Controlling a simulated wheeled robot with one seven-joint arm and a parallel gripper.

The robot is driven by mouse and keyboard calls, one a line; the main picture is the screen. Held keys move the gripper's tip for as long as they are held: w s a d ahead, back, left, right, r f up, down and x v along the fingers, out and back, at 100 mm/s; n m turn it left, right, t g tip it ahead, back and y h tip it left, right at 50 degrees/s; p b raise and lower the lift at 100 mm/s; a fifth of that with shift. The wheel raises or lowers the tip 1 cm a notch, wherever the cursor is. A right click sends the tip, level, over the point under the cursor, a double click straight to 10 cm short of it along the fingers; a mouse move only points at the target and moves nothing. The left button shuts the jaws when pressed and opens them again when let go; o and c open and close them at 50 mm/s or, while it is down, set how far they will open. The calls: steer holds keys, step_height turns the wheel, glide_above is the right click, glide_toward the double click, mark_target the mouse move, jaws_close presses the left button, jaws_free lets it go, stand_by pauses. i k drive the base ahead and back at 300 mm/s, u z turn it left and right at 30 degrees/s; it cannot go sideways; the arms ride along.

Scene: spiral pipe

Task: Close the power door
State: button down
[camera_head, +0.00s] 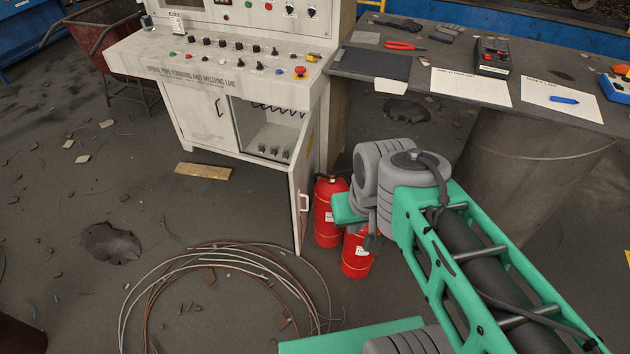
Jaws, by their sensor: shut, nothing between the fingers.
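The power door (299,185) is the right-hand door of the white control cabinet (190,110). It stands swung open toward the front, seen nearly edge-on, with a pale handle (306,202) on its right face. The compartment behind it (262,128) is exposed, showing coiled wires and small dark parts. The left cabinet door (196,112) is shut.
Two red fire extinguishers (326,225) stand on the floor between the door and my arm. Loose coiled wire (215,262) lies on the floor in front. A table (440,95) with tools and papers is at the right. A wooden board (203,171) lies left of the door.

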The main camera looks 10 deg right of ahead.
mark_target(304, 163)
steer(key=z, duration=0.35)
steer(key=k, duration=0.35)
steer(key=u, duration=1.35)
steer(key=i, duration=1.05)
steer(key=z, duration=0.25)
